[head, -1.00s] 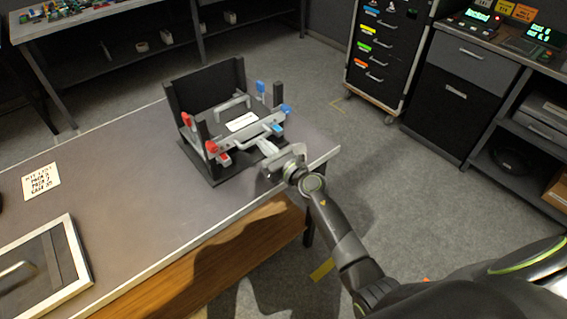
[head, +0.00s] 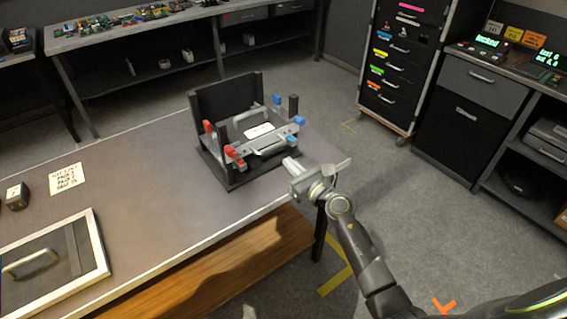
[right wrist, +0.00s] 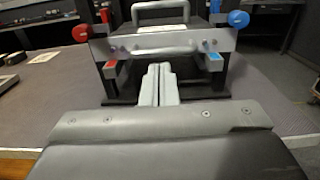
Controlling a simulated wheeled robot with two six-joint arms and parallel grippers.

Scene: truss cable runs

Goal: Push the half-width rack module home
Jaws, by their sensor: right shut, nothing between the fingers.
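The rack module has a grey front plate (head: 277,136) with a bar handle and a white label (head: 259,131) on top. It sits inside a black rack frame (head: 197,107) on the table. Red knobs (head: 230,151) flank its left side and blue knobs (head: 300,121) its right. My right gripper (head: 289,163) is shut and empty, in front of the module and apart from it. How deep the module sits is hard to tell. My left gripper is out of view.
The table (head: 150,170) has a note card (head: 68,178), a dark cube (head: 16,197) and a framed panel with a handle (head: 50,262) on the left. A drawer cabinet (head: 398,62) stands on the floor behind. Space around my right gripper is clear.

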